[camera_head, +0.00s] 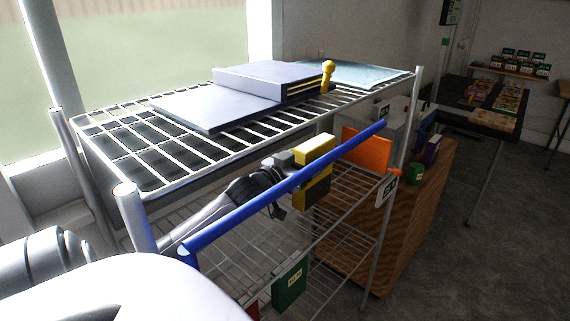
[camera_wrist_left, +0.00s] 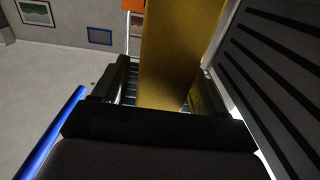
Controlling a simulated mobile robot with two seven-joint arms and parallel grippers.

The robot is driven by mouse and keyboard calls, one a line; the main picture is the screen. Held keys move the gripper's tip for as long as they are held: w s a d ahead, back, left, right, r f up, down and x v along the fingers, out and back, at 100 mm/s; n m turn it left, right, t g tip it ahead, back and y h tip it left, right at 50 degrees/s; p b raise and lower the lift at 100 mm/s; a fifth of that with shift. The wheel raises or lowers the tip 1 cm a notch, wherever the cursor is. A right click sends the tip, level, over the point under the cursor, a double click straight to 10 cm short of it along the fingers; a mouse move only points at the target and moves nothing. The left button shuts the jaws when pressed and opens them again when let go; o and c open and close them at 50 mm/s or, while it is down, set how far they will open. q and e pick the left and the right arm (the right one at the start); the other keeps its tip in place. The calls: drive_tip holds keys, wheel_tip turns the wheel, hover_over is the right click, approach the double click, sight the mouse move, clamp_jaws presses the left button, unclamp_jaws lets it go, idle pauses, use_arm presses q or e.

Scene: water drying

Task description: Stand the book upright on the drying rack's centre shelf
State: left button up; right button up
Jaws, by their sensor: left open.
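The yellow book (camera_head: 320,146), dark on its lower part, stands upright inside the drying rack, below the top shelf. Whether its foot rests on the centre shelf (camera_head: 352,190) cannot be told. The blue rail crosses in front of it. My left gripper (camera_head: 290,163) reaches in from the left at the book's near side. In the left wrist view the yellow book (camera_wrist_left: 178,45) rises between my open black fingers (camera_wrist_left: 160,92); whether they touch it is unclear. My right gripper is in neither view.
The top shelf (camera_head: 105,147) of the rack holds a large grey slab (camera_head: 205,108), a yellow figure (camera_head: 327,76) and a pale blue sheet (camera_head: 365,73). A blue rail (camera_head: 225,224) runs close along my left arm. An orange panel (camera_head: 367,152) stands behind the book. A wooden cabinet (camera_head: 415,200) is to the right.

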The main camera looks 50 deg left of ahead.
use_arm(q)
drive_tip(key=s+d, duration=0.1)
drive_tip(key=s, duration=0.9)
idle(0.6)
